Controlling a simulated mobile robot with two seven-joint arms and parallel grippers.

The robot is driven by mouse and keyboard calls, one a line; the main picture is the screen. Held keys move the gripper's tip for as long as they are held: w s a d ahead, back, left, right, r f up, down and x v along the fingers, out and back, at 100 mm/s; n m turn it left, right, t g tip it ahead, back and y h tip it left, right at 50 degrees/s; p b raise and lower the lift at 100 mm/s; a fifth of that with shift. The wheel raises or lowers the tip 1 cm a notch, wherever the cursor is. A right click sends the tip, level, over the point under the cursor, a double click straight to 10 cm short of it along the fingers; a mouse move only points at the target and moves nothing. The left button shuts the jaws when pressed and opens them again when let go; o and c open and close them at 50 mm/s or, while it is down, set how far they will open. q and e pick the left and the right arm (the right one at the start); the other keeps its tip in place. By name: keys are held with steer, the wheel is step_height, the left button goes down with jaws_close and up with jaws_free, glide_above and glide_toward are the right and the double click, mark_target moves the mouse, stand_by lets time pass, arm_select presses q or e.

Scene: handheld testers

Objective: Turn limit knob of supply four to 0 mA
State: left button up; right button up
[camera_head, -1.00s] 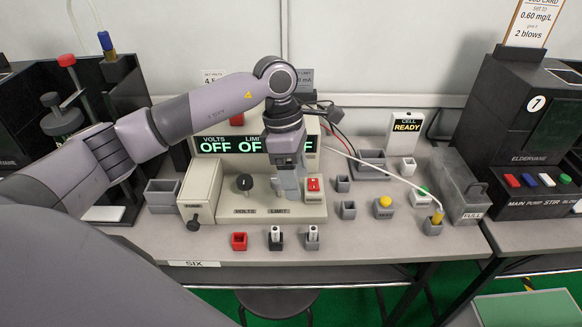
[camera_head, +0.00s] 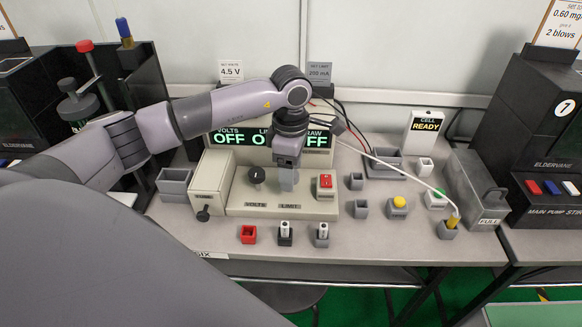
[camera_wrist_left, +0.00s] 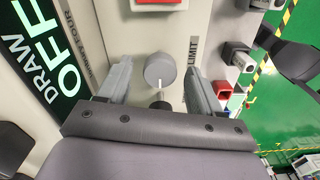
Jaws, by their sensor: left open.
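The limit knob (camera_wrist_left: 160,69) is a grey round knob with a white pointer line, beside the LIMIT label (camera_wrist_left: 193,50) in the left wrist view. My left gripper (camera_wrist_left: 158,88) is open, with one finger on each side of the knob and a visible gap to both. In the head view my left gripper (camera_head: 288,186) points down over the supply's panel and hides the limit knob. The supply's display (camera_head: 228,138) reads OFF under VOLTS and DRAW; the LIMIT reading is partly covered. My right gripper is in neither view.
A card reading 200 mA (camera_head: 320,72) stands behind. Small holders, including a red one (camera_head: 248,234), line the bench front.

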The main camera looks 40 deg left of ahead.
arm_select(q)
steer(key=c, duration=1.1)
steer(key=shift+o, duration=0.2)
steer(key=shift+n, duration=0.3)
steer(key=n, duration=0.9)
steer(key=shift+p, duration=0.3)
steer(key=n, duration=0.3)
steer(key=shift+r+n+p, duration=0.1)
steer(key=shift+n+p, duration=0.2)
steer(key=n, duration=0.4)
steer(key=shift+n+p, duration=0.3)
steer(key=shift+p, duration=0.1)
